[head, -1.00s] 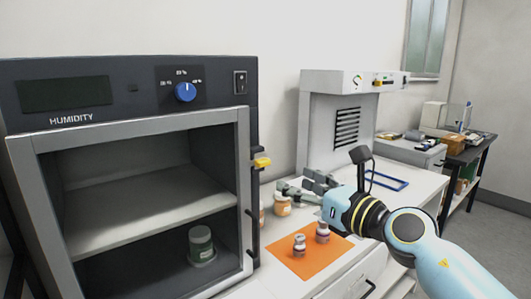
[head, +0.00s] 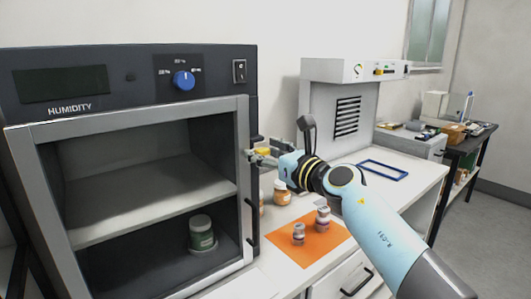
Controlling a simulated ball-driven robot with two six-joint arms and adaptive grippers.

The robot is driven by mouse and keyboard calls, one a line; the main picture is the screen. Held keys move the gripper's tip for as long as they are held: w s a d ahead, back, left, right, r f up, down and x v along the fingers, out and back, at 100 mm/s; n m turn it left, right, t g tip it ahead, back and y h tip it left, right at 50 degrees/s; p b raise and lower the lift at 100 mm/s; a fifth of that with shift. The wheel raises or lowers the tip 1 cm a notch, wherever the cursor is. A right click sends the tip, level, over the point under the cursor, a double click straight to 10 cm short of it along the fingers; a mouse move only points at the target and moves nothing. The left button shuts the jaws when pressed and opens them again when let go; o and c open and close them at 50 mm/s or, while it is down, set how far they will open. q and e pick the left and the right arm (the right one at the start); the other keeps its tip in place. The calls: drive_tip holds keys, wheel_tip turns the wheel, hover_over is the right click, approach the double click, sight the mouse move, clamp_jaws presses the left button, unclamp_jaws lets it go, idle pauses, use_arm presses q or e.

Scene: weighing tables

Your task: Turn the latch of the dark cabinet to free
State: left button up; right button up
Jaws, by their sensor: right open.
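The dark cabinet (head: 128,60) with a grey-framed glass door fills the left of the head view. Its yellow latch (head: 263,152) sits on the right side of the door frame. My right gripper (head: 262,156) is open at the latch, with its fingers around or just beside it. I cannot tell whether they touch it. The fingers partly cover the latch. My left gripper is not in view.
A green-labelled jar (head: 201,233) stands inside the cabinet. Two small jars (head: 299,234) stand on an orange mat (head: 318,250). An orange-labelled jar (head: 282,192) stands below my right gripper. A blue frame (head: 383,170) lies on the bench further right.

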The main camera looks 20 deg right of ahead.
drive_tip(key=shift+c, duration=0.4)
drive_tip(key=c, duration=1.1)
drive_tip(key=shift+o, duration=0.2)
